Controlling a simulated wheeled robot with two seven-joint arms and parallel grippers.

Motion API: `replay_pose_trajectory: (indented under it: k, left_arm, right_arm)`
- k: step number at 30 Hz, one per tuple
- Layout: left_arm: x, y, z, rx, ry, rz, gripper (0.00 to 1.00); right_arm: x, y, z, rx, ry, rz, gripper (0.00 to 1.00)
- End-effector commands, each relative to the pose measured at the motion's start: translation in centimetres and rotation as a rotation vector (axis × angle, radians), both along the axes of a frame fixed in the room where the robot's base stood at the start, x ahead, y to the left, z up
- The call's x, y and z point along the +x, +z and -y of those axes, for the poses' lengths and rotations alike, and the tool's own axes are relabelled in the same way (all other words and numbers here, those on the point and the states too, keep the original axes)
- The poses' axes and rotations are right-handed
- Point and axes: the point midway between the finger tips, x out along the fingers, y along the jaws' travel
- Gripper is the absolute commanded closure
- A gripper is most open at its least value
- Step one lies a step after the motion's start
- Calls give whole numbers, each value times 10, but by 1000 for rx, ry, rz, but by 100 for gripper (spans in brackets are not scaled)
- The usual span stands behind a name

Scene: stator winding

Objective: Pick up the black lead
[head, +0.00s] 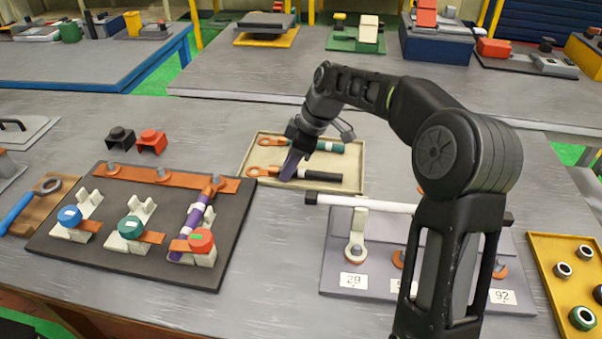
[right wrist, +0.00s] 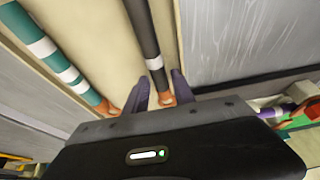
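The black lead (head: 322,175) lies in a shallow cream tray (head: 352,187), with a white band and an orange lug at its left end. A green lead (head: 329,147) lies behind it in the same tray. My right gripper (head: 291,165) is over the tray at the lug side of the black lead. In the right wrist view, its two fingers (right wrist: 160,92) are apart, with the black lead (right wrist: 145,32) running toward the gap and its orange lug between the fingertips. I cannot tell whether they touch it. My left gripper is not in view.
A dark board (head: 130,258) at left holds blue, green and red-capped terminals and a purple lead (head: 196,216). Black and red clips (head: 151,141) lie behind it. A grey numbered panel (head: 340,270) with a white bar stands at right, near a yellow ring tray (head: 545,277).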

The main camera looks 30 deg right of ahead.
Motion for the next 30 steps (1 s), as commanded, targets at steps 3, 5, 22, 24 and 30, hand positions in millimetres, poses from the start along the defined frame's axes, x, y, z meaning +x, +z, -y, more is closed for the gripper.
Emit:
replay_pose_trajectory:
  k: [3,5,22,24,30]
  left_arm:
    - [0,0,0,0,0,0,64]
    - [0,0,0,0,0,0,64]
    - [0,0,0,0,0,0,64]
    - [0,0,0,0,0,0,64]
    - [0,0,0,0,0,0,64]
  right_arm:
    - [0,0,0,0,0,0,69]
    - [0,0,0,0,0,0,69]
    - [0,0,0,0,0,0,100]
    - [0,0,0,0,0,0,100]
    - [0,1,0,0,0,1,100]
